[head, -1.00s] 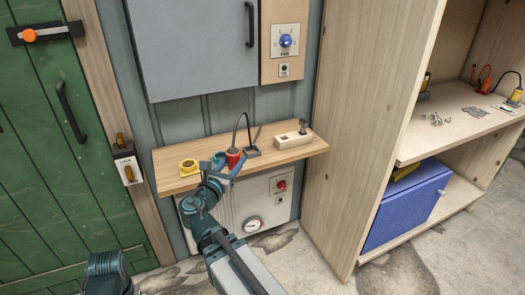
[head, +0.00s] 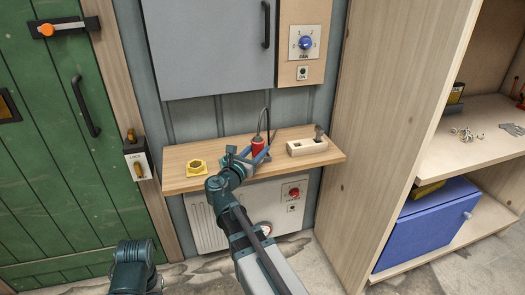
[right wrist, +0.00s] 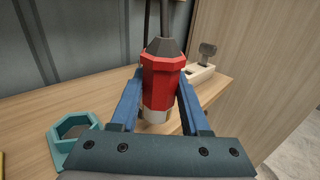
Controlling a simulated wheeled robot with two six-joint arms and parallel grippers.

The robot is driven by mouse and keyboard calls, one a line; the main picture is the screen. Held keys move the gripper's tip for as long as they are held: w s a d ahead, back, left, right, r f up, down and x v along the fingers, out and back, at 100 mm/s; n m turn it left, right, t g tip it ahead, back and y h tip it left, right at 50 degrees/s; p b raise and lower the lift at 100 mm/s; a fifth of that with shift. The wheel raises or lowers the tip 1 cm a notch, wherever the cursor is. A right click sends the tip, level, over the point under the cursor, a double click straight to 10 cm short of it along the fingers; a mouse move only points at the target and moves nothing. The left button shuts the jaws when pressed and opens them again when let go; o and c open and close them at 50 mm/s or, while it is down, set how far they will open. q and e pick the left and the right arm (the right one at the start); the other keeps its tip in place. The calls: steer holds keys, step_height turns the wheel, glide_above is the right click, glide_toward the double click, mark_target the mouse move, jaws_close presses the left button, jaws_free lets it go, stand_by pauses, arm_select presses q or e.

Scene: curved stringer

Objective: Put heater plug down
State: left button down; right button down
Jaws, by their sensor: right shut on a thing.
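The heater plug (head: 258,147) is red, with a dark tapered top and a cable rising from it. My right gripper (head: 251,158) is at the wall shelf, shut on the plug. In the right wrist view the plug (right wrist: 163,82) is upright between the two blue fingers, with a pale lower end. Whether that end touches the shelf, I cannot tell. A teal hexagonal socket (right wrist: 76,133) stands on the shelf to the left of the plug.
The wooden shelf (head: 178,178) holds a yellow hexagonal socket (head: 197,167) at left and a pale block with a lever (head: 307,147) at right. Bare wood lies around the yellow socket. A tall wooden cabinet side (head: 385,130) bounds the right.

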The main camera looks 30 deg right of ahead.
steer(key=w+d, duration=0.1)
steer(key=w, duration=0.1)
steer(key=w+d, duration=0.4)
steer(key=shift+f, duration=0.35)
steer(key=shift+s+f+b, duration=0.1)
steer(key=shift+f+b, duration=1.65)
steer(key=shift+b, duration=0.25)
steer(key=shift+f, duration=0.2)
steer(key=shift+c, duration=1.9)
jaws_free()
steer(key=shift+r, duration=0.15)
steer(key=shift+s+a+r, duration=0.1)
steer(key=shift+a, duration=0.05)
steer(key=v, duration=1.1)
steer(key=shift+s+a, duration=0.25)
steer(key=shift+a, duration=0.05)
